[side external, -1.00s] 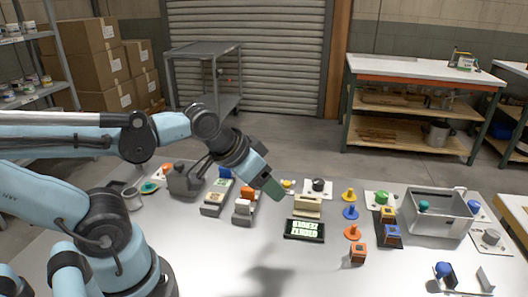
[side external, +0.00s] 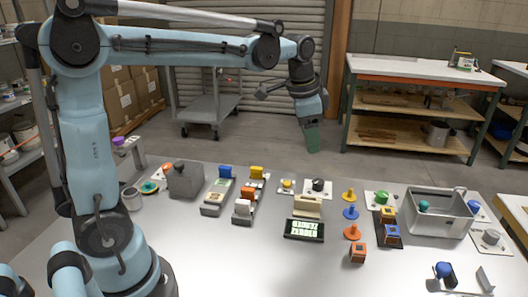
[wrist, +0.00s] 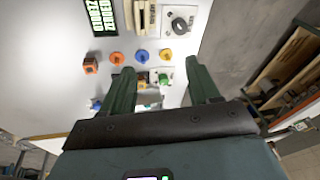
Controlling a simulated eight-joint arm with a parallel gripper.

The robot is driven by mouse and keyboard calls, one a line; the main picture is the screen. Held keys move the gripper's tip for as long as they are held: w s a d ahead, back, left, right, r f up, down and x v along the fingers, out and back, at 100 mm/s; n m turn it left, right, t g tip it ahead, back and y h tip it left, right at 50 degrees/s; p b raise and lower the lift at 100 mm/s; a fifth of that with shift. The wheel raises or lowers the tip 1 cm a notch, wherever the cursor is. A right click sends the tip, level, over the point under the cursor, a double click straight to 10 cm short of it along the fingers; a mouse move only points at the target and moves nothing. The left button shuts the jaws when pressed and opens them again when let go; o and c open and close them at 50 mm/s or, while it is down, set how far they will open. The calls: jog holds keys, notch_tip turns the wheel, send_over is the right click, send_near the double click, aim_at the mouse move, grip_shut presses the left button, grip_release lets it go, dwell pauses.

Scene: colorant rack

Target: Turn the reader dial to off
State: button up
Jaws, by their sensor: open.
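A black round dial (side external: 318,185) sits on a pale square plate behind a cream block (side external: 307,206). A black display (side external: 304,229) with bright green-white lettering lies in front of the cream block; I cannot tell which dial belongs to the reader. A green knob (side external: 381,198) and a grey knob (side external: 491,236) sit on other pale plates. My gripper (side external: 313,146) is raised above the far side of the table, pointing down. In the wrist view my gripper (wrist: 160,70) is open and empty.
Yellow, blue and orange pegs (side external: 350,212) stand right of the display, near an orange cube (side external: 358,253). A grey metal bin (side external: 438,222) stands at the right. Small devices and a grey box (side external: 185,179) stand at the left. The front middle of the table is clear.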

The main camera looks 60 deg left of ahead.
aim_at(320, 182)
jog(key=w+a+f+m+g, duration=0.35)
jog(key=w+f+m, duration=0.2)
jog(key=w, duration=0.35)
jog(key=shift+n+t, duration=0.25)
jog(key=shift+n, duration=0.1)
notch_tip(320, 182, down, 13)
jog(key=shift+w+r, duration=0.1)
jog(key=c, duration=1)
jog(key=shift+c, duration=0.2)
